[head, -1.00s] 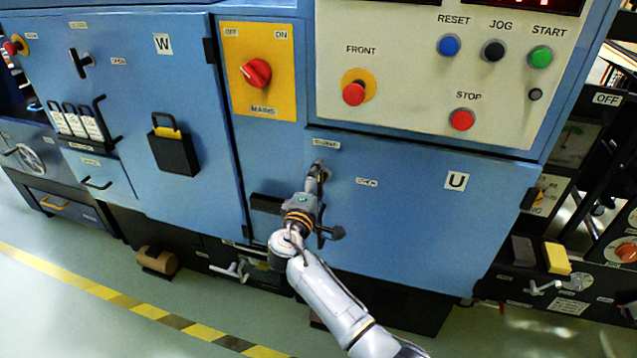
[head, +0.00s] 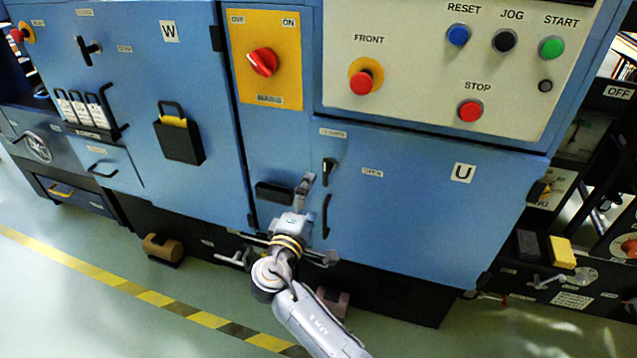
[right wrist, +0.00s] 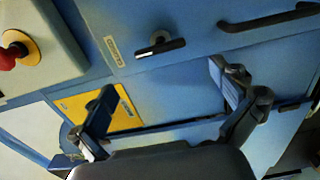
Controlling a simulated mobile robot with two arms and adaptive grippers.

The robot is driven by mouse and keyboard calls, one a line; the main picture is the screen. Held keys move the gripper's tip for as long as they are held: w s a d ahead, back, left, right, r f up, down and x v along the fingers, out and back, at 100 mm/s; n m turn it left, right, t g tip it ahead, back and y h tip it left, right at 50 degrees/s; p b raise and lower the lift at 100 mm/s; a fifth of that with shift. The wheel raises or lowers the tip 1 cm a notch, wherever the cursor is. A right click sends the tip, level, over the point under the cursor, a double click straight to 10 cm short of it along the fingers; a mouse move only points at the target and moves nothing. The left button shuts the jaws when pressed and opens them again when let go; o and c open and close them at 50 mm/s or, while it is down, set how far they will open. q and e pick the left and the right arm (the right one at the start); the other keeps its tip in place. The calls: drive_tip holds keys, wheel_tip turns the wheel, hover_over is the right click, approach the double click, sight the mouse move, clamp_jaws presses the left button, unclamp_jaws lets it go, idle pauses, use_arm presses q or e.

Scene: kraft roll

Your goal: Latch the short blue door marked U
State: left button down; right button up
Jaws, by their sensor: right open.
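The short blue door marked U (head: 420,215) looks flush with the blue machine front in the head view. Its small black latch lever (head: 327,173) is near the door's upper left corner and stands about upright, below a small label. In the right wrist view the lever (right wrist: 160,48) shows in full, with nothing holding it. My right gripper (head: 303,187) is just left of and below the lever in the head view, apart from it. Its two fingers (right wrist: 160,84) are spread and empty in the right wrist view. My left gripper is not in view.
A black vertical pull handle (head: 326,216) is on the door below the lever. A black block (head: 274,192) sticks out left of the door, close to my gripper. The yellow mains panel (head: 283,85) and the red front button (head: 361,83) are above.

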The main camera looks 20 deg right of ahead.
drive_tip(key=v, duration=0.2)
drive_tip(key=shift+s+a, duration=0.15)
drive_tip(key=shift+s, duration=0.05)
